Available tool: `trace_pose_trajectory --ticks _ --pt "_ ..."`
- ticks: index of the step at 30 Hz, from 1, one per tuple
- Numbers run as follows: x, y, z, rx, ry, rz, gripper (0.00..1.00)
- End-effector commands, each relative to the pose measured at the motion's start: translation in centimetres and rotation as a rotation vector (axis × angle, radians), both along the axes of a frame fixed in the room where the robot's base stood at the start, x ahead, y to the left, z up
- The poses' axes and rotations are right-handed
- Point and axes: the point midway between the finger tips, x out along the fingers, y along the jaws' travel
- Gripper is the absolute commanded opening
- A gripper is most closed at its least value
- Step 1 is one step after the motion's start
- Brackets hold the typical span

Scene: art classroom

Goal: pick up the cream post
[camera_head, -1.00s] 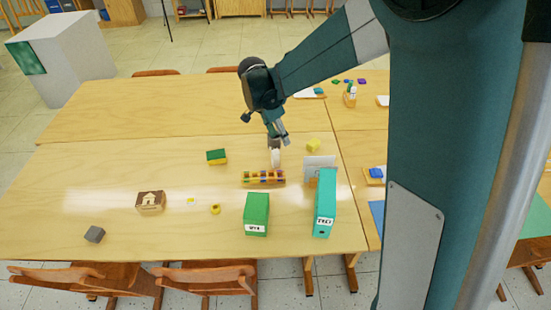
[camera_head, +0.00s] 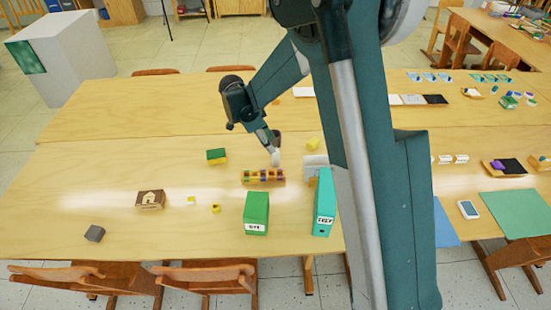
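The cream post (camera_head: 275,158) is a small pale upright piece just behind the colourful block row on the wooden table. My gripper (camera_head: 270,143) comes down at a slant from the upper left, with its fingertips at the top of the post. The fingers and the post overlap at this small size, so I cannot tell whether they grip it or only stand beside it. I also cannot tell whether the post's foot touches the table.
The block row (camera_head: 263,176) lies just in front of the post. A green binder (camera_head: 256,212) and a teal binder (camera_head: 325,205) stand nearer the front. A yellow block (camera_head: 313,144) is right of the gripper, a green-and-yellow block (camera_head: 216,156) left.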

Motion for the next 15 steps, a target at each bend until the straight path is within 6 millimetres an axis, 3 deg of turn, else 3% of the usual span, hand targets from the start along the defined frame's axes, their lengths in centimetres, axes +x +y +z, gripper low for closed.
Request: trace_pose_trajectory --ticks 15 --pt "0.2 -1.0 -2.4 0.0 0.0 0.001 0.37"
